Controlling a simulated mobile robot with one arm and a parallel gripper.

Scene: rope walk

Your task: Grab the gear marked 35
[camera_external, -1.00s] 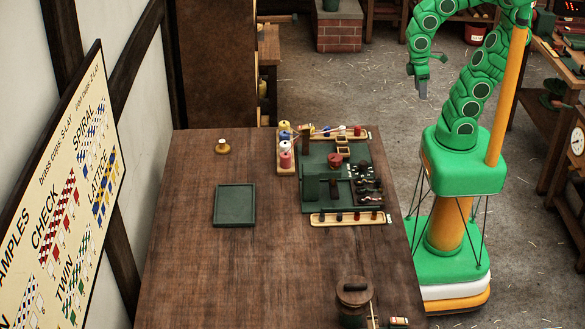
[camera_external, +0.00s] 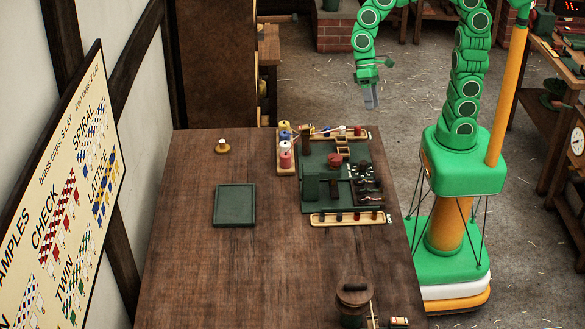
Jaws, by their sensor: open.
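My gripper (camera_external: 371,99) is open and empty, pointing down in the air near the table's far right corner. Small dark gear-like pieces (camera_external: 368,188) lie in a compartment at the right of a green work board (camera_external: 318,158) on the table. Small pieces with light markings (camera_external: 361,170) lie just behind them. No number can be read at this size, so I cannot tell which gear is marked 35. My gripper is apart from all of these pieces.
The wooden table (camera_external: 225,275) has much free room in front and left.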

